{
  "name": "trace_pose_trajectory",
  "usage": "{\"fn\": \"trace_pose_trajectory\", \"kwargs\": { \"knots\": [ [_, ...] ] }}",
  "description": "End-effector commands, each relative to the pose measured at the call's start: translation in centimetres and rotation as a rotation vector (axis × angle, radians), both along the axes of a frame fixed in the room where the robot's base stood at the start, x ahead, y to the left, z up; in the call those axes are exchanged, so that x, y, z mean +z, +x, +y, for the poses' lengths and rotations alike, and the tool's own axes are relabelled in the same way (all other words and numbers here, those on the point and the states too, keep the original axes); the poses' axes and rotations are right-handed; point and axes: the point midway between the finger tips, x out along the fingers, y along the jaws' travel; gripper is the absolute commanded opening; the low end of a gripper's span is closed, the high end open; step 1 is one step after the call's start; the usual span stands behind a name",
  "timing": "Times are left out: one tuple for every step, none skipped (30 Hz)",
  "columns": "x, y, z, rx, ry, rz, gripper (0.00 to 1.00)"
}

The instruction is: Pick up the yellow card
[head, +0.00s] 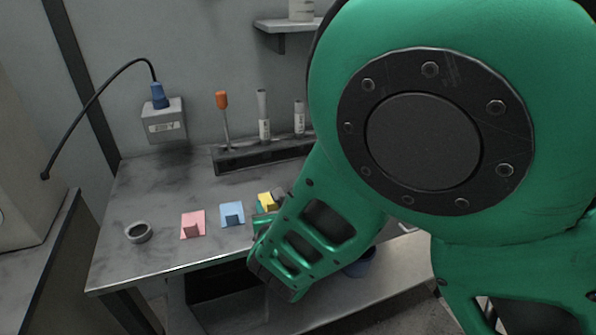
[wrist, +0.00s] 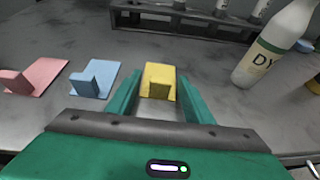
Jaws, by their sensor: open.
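The yellow card (wrist: 160,72) lies on the grey table with a small raised yellow block on it. In the wrist view it sits between and just beyond the two green fingers of my gripper (wrist: 160,100). The fingers are apart, with nothing seen held between them. In the head view the yellow card (head: 265,199) shows only in part, because my green arm and gripper (head: 262,222) cover much of that area. I cannot tell from these views how high the fingertips are above the table.
A blue card (wrist: 93,80) and a pink card (wrist: 38,76), each with a raised block, lie to the left. A white bottle (wrist: 272,45) stands to the right. A dark rack (head: 262,153) with tools stands behind. A grey ring (head: 138,232) lies near the table's left edge.

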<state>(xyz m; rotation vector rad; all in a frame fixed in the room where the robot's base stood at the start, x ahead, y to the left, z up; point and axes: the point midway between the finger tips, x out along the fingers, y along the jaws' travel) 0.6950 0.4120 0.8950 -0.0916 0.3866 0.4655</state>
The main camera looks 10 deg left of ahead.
Motion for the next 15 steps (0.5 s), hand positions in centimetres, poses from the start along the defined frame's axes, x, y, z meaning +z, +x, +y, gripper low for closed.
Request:
{"fn": "trace_pose_trajectory", "kwargs": {
  "knots": [
    [-0.12, 0.28, 0.08, -0.001, 0.0, 0.0, 0.47],
    [-0.16, 0.38, 0.11, -0.001, 0.0, 0.0, 0.47],
    [-0.17, 0.45, 0.15, -0.001, -0.001, -0.001, 0.47],
    [-0.18, 0.47, 0.16, -0.001, -0.001, -0.001, 0.47],
    [-0.18, 0.46, 0.17, -0.001, -0.001, -0.001, 0.47],
    [-0.18, 0.45, 0.16, -0.001, -0.001, -0.001, 0.47],
    [-0.17, 0.45, 0.16, -0.001, -0.001, -0.001, 0.47],
    [-0.17, 0.45, 0.16, -0.001, -0.001, -0.001, 0.47],
    [-0.17, 0.44, 0.16, -0.001, -0.001, -0.001, 0.45],
    [-0.17, 0.44, 0.16, -0.001, -0.001, -0.001, 0.37],
    [-0.17, 0.44, 0.16, -0.001, -0.001, -0.001, 0.3],
    [-0.17, 0.43, 0.15, -0.001, -0.001, -0.001, 0.21],
    [-0.17, 0.43, 0.15, -0.001, 0.0, 0.0, 0.13],
    [-0.17, 0.43, 0.15, -0.001, 0.0, 0.0, 0.06],
    [-0.17, 0.42, 0.15, -0.001, 0.0, 0.0, 0.03]
  ]
}}
